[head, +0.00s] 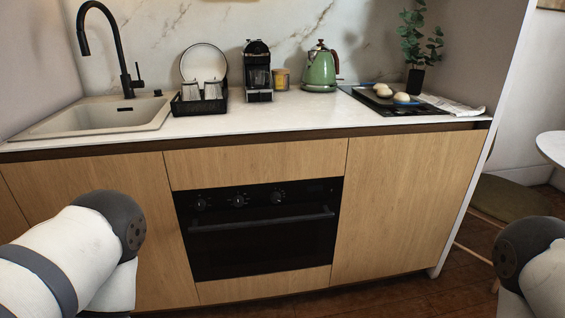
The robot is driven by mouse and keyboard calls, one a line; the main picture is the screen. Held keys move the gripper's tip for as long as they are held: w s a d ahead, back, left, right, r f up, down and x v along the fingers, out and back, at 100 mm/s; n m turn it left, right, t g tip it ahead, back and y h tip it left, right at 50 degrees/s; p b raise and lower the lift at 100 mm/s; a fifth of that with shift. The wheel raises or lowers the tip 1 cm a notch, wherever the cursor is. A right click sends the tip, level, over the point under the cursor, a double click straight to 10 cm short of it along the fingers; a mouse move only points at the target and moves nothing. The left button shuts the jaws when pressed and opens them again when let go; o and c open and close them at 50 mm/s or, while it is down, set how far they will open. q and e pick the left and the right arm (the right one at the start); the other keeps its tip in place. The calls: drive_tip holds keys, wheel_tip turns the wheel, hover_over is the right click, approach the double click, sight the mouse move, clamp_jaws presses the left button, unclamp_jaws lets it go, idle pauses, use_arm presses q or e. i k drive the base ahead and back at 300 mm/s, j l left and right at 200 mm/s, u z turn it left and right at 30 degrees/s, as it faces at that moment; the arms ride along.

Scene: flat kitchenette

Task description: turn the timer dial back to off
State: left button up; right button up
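The black built-in oven (262,243) sits in the wooden cabinet front below the counter. Its panel carries a left knob (201,204), a middle knob (239,200) and a right knob (277,196). Which knob is the timer dial, and where each one points, is too small to tell. A dark display patch lies right of the knobs. The oven door is shut, with a black bar handle (262,220) under the knobs. Parts of my arms show at the lower left and lower right edges, apart from the oven. Neither gripper is in view.
The counter (290,113) holds a sink (95,118), a dish rack (199,103), a coffee machine (258,72), a green kettle (320,70) and a hob (400,104) with a tray and pale round items. A chair and white table (553,146) stand at right. The floor before the oven looks clear.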

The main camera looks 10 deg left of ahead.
sight(275, 198)
drive_tip(key=i+l, duration=0.15)
drive_tip(key=i, duration=0.3)
drive_tip(key=i+l, duration=0.15)
drive_tip(key=i, duration=0.3)
